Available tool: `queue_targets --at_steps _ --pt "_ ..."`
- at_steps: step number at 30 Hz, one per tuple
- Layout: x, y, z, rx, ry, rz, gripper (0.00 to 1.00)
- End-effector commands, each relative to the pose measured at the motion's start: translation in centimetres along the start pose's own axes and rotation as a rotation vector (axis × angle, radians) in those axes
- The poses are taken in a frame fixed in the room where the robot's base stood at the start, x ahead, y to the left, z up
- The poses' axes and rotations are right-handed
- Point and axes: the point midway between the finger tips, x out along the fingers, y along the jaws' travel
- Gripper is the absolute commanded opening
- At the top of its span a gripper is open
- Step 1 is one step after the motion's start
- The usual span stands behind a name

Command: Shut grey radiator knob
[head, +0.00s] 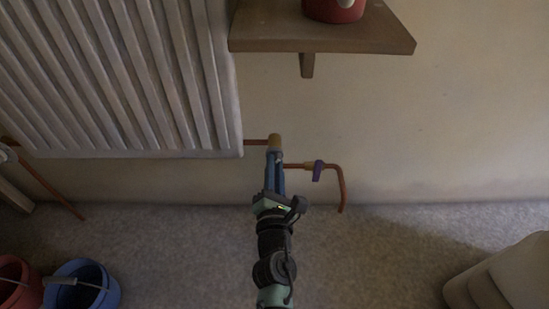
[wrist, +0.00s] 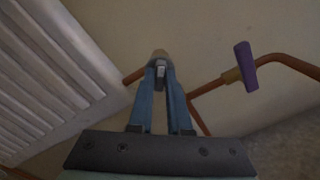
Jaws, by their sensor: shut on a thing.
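The grey radiator knob (wrist: 160,69) is a small pale piece between my fingertips in the wrist view. It sits at a tan valve body (head: 274,140) on the copper pipe at the radiator's lower right corner; the valve body also shows in the wrist view (wrist: 160,54). My gripper (head: 275,158) has long blue fingers and reaches up to the valve from below. In the wrist view its fingertips (wrist: 160,72) come together on the knob. The fingers hide most of the knob in the head view, so its turn angle cannot be told.
A purple handle (head: 317,170) on a copper pipe is close to the right of my fingers. The white radiator (head: 130,80) is at upper left. A wooden shelf (head: 320,35) with a red pot (head: 333,10) is above. Blue (head: 85,285) and red buckets stand lower left.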

Motion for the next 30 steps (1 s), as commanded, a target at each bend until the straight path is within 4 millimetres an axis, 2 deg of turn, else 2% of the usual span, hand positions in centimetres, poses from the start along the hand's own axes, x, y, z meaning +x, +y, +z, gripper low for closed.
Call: queue_targets --at_steps 11,18,21,24,30 --pt "-0.03 -0.03 -0.01 0.085 0.000 0.000 0.00" --pt "-0.04 -0.01 -0.04 0.544 0.001 0.000 0.00" --pt "-0.04 0.00 -0.05 0.686 0.001 0.000 0.00" --pt "-0.04 0.00 -0.05 0.744 0.001 0.000 0.00" --pt "-0.04 -0.01 -0.05 0.745 0.001 0.000 0.00"
